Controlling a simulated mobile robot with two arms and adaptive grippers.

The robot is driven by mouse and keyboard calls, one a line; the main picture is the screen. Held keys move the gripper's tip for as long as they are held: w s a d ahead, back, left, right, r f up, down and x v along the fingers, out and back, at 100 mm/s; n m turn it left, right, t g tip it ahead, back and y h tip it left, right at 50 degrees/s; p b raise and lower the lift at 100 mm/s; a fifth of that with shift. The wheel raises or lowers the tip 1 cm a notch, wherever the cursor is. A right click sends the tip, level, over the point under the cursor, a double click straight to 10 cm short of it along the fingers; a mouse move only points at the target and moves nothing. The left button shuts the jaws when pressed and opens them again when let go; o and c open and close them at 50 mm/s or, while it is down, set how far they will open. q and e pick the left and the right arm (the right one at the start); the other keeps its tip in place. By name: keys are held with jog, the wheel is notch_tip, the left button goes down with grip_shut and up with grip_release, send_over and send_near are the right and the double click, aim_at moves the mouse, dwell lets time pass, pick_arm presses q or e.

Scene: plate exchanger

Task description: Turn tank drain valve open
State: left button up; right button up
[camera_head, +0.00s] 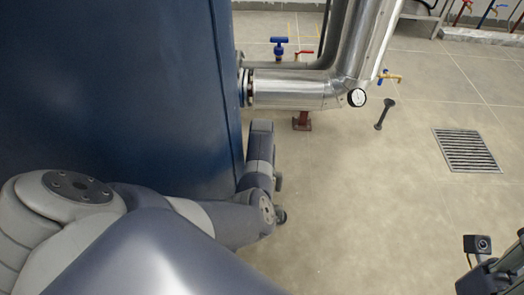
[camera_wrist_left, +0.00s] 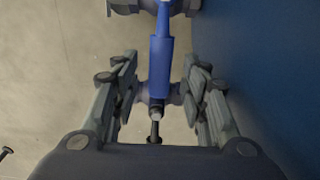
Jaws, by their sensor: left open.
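A blue lever handle (camera_wrist_left: 161,68), apparently the tank drain valve's, runs lengthwise up the middle of the left wrist view. A grey metal fitting shows at its top and another metal part (camera_wrist_left: 158,96) below it. My left gripper (camera_wrist_left: 160,72) is open, with one finger on each side of the handle. Gaps show between the fingers and the handle. In the head view my left arm reaches along the blue tank (camera_head: 130,80), and I cannot make out its fingers or the lever there. What may be part of my right gripper shows at the lower right; its fingers cannot be made out.
The tank's blue wall (camera_wrist_left: 265,70) is close on the right in the left wrist view. Silver pipes (camera_head: 300,90) with a gauge (camera_head: 357,97) leave the tank. A blue-topped valve (camera_head: 279,46) stands behind them. A floor drain grate (camera_head: 466,150) lies right; the floor between is mostly clear.

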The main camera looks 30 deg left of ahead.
pick_arm(q)
jog(key=shift+f, duration=0.25)
grip_shut()
